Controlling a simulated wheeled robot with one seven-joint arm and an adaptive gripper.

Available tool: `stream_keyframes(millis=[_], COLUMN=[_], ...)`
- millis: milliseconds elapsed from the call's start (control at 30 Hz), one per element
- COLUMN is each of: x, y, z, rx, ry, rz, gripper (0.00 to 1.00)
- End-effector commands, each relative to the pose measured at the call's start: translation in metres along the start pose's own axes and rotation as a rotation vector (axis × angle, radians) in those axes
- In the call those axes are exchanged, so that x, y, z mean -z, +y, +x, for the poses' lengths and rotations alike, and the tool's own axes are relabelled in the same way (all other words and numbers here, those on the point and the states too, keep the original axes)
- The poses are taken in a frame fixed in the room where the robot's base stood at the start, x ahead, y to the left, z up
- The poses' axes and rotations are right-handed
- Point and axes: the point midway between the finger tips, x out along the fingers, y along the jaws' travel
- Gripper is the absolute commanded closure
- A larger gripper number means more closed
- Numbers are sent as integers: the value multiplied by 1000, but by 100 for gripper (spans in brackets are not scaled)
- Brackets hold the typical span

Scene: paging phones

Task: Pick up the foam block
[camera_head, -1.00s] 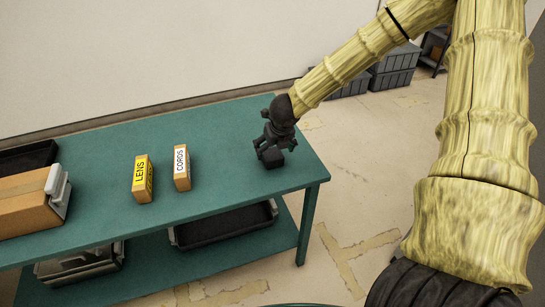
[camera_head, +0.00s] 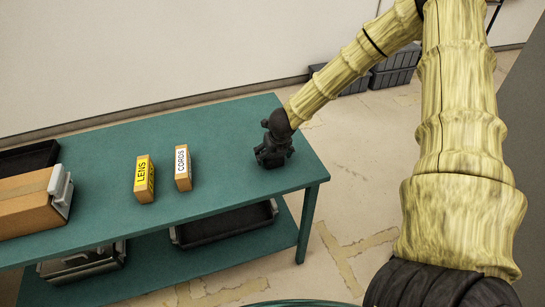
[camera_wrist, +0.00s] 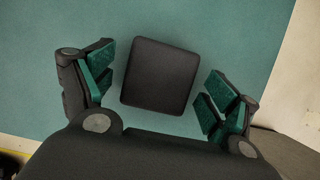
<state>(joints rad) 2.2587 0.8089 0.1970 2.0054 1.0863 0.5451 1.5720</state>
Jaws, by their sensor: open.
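The foam block (camera_wrist: 160,76) is a dark, square block with rounded corners, lying on the green table (camera_head: 225,125). In the wrist view it sits between the two open fingers of my gripper (camera_wrist: 156,88), with a gap of bare table on each side. The finger pads are green. In the head view my gripper (camera_head: 272,158) is low over the right part of the table, and it hides most or all of the block there.
A yellow-labelled LENS box (camera_head: 144,179) and a white-labelled CORDS box (camera_head: 183,168) stand to the left. A cardboard box (camera_head: 28,205) and a black tray (camera_head: 30,157) are farther left. The table's right edge is close to my gripper.

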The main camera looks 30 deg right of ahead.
Motion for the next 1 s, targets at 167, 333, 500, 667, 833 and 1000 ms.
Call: stream_keyframes(millis=[167, 333, 500, 667, 833, 1000], x=[0, 0, 0, 0, 0, 0], y=[0, 1, 1, 1, 0, 0], z=[11, 14, 14, 14, 14, 14], rx=[-1, -1, -1, -1, -1, -1], ry=[-1, -1, -1, -1, -1, -1], rz=[-1, -1, -1, 0, 0, 0], gripper=[12, 12, 12, 42, 54, 54])
